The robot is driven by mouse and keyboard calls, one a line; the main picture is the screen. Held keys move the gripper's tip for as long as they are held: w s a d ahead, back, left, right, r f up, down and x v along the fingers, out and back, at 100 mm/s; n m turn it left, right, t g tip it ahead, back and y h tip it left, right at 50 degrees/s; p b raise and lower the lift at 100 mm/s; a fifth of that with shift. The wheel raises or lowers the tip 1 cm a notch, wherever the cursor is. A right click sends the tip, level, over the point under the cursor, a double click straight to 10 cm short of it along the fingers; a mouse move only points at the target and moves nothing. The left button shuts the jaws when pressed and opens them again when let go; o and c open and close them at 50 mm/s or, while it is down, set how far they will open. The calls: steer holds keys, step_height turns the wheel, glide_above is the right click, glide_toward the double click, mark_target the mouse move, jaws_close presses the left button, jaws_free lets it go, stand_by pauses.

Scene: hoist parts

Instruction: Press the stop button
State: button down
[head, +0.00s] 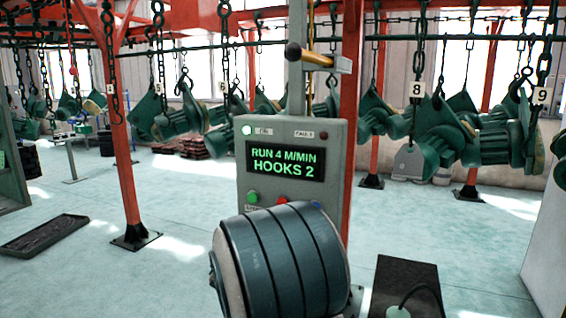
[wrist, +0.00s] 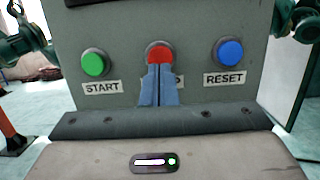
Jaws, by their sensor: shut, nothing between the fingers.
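A grey control box (head: 250,220) stands ahead with a display (head: 285,161) reading "RUN 4 M/MIN HOOKS 2". In the wrist view, the red stop button (wrist: 159,52) is in the middle of its face, and its label is mostly hidden behind my fingers. My gripper (wrist: 159,68) is shut and empty, its tips overlapping the lower edge of the red button. I cannot tell whether they touch it. In the head view my own arm covers the gripper.
The green START button (wrist: 94,63) is left of the red one and the blue RESET button (wrist: 230,52) is right. A green lamp (head: 247,130) is lit beside the ON label. Green castings (head: 480,140) hang from chains behind. A red post (head: 120,130) stands left.

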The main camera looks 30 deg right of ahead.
steer(key=b+v, duration=0.1)
steer(key=v, duration=0.4)
steer(key=shift+b, duration=0.4)
stand_by(0.5)
stand_by(0.4)
steer(key=s+d+f+m+g+y, duration=0.1)
steer(key=s+f+m+g+y, duration=0.2)
steer(key=s+f+m+g, duration=0.35)
steer(key=s+f+m+g+y, duration=0.2)
steer(key=s+f+m+g, duration=0.2)
steer(key=s+m, duration=0.55)
steer(key=s+a+f+m+y, duration=0.2)
steer(key=s+a+m+y, duration=0.2)
steer(key=a, duration=0.4)
steer(key=s+a+f+m+t+y, duration=0.1)
steer(key=s+a+f+m+y, duration=0.1)
steer(key=s+a+m+y, duration=0.3)
steer(key=shift+a+f+m+y, duration=0.25)
steer(key=shift+a+y, duration=0.75)
steer(key=shift+a, duration=0.5)
